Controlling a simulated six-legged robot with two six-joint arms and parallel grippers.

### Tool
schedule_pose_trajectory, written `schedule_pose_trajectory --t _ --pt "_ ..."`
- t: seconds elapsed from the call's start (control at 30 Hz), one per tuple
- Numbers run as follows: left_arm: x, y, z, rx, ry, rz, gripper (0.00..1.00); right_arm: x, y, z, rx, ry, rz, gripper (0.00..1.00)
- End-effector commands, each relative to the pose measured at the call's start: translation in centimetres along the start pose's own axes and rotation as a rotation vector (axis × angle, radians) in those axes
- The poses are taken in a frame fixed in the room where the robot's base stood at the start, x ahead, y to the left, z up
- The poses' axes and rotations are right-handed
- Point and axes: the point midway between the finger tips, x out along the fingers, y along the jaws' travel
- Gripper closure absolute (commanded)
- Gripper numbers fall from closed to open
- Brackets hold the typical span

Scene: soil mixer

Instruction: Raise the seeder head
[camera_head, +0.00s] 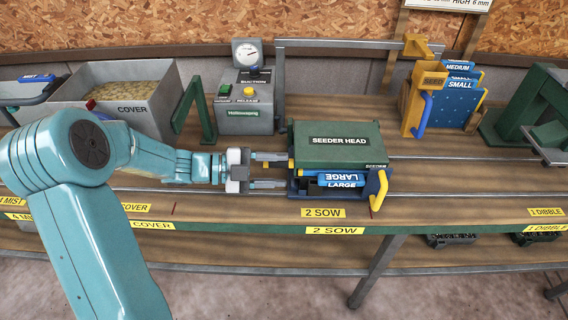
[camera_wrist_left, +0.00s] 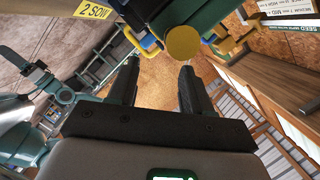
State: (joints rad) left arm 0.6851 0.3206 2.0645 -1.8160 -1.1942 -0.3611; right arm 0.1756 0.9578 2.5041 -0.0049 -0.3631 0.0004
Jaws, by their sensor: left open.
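The green seeder head (camera_head: 338,141) sits at the 2 SOW station, over a blue LARGE plate (camera_head: 342,179) with a yellow-and-blue handle (camera_head: 378,188) at its right. My left gripper (camera_head: 287,170) is open at the seeder head's left side, its two fingers pointing right toward it. A small yellow part shows on that side by the upper finger. In the left wrist view, a round yellow knob end (camera_wrist_left: 183,43) shows just beyond the tips of my left gripper (camera_wrist_left: 159,65), close to one finger. Nothing is held. I cannot tell if a finger touches the seeder head.
A vacuum control box (camera_head: 246,100) with a gauge stands behind the gripper. A tray labelled COVER (camera_head: 130,98) is at the left. A rack of MEDIUM and SMALL plates (camera_head: 450,100) stands at the back right. The bench between the seeder head and the dibble station is mostly clear.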

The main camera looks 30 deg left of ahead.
Motion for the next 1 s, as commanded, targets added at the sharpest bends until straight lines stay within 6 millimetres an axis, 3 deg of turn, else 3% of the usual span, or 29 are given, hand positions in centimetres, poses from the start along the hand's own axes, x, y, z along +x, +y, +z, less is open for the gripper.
schedule_pose_trajectory --t 0.2,0.4,0.47,0.8,1.0 --pt "-4.4 -0.3 2.1 0.05 -0.116 -0.048 0.5 1.9 0.7 0.0 0.001 -0.001 0.0 0.57" --pt "-6.0 0.0 3.0 0.049 -0.161 -0.065 0.5 2.5 0.9 0.0 0.0 -0.001 0.0 0.57" --pt "-5.6 0.0 3.1 0.047 -0.163 -0.065 0.5 2.5 0.9 0.0 0.0 -0.001 0.0 0.57" --pt "0.1 -0.5 3.9 0.046 -0.159 -0.064 0.5 2.2 0.8 0.0 0.0 0.0 0.0 0.57" --pt "1.5 -0.7 4.3 0.046 -0.162 -0.065 0.5 2.1 0.8 0.0 0.0 -0.001 0.0 0.57"
